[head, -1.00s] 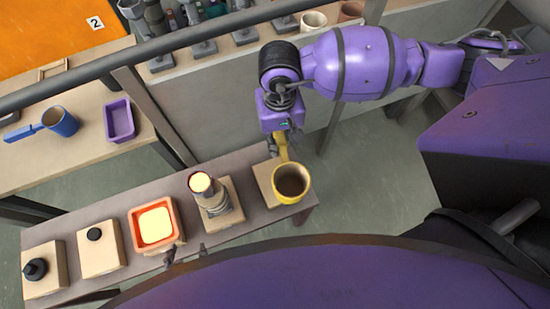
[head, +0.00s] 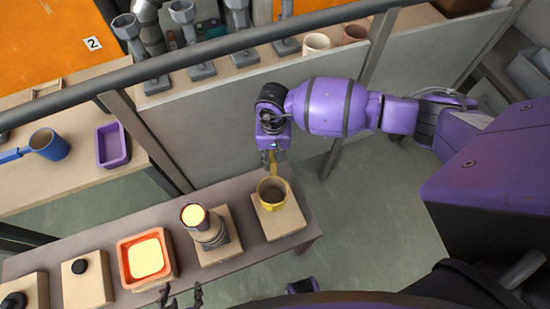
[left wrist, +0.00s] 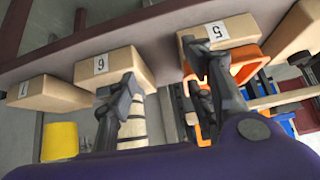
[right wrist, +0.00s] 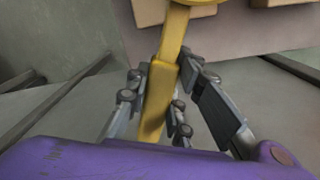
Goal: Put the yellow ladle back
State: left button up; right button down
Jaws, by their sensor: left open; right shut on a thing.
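The yellow ladle (head: 272,194) is in the head view with its cup over the wooden block (head: 290,222) at the bench's right end. My right gripper (head: 270,160) is shut on the ladle's handle, which runs between the fingers in the right wrist view (right wrist: 158,100). My left gripper (head: 180,296) is open and empty at the front of the bench, near the orange mould. Its fingers also show in the left wrist view (left wrist: 165,100).
A stacked stand with a glowing top (head: 206,226) is left of the ladle's block. Left of it are an orange mould with glowing contents (head: 122,262) and blocks with black knobs (head: 88,290). A blue ladle (head: 48,145) and purple tray (head: 112,146) lie on another table.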

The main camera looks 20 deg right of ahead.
jog(key=shift+w+d+f, duration=0.25)
jog(key=shift+w+f, duration=0.15)
jog(key=shift+f, duration=0.1)
notch_tip(320, 180, down, 4)
jog(key=shift+w+d+r+b, duration=0.1)
jog(key=shift+b, duration=0.2)
jog(key=c, duration=1.5)
grip_release()
jog(key=shift+c, duration=0.2)
pick_arm(q)
jog(key=shift+w+d+f, duration=0.1)
jog(key=shift+w+f, duration=0.05)
jog(key=shift+f, duration=0.05)
jog(key=shift+w+r+p, duration=0.35)
jog(key=shift+w+r, duration=0.05)
jog(key=shift+w, duration=0.1)
pick_arm(e)
jog(key=r, duration=1.2)
jog(key=shift+w+d+r, duration=0.1)
jog(key=shift+w+r, duration=0.1)
jog(key=shift+w, duration=0.05)
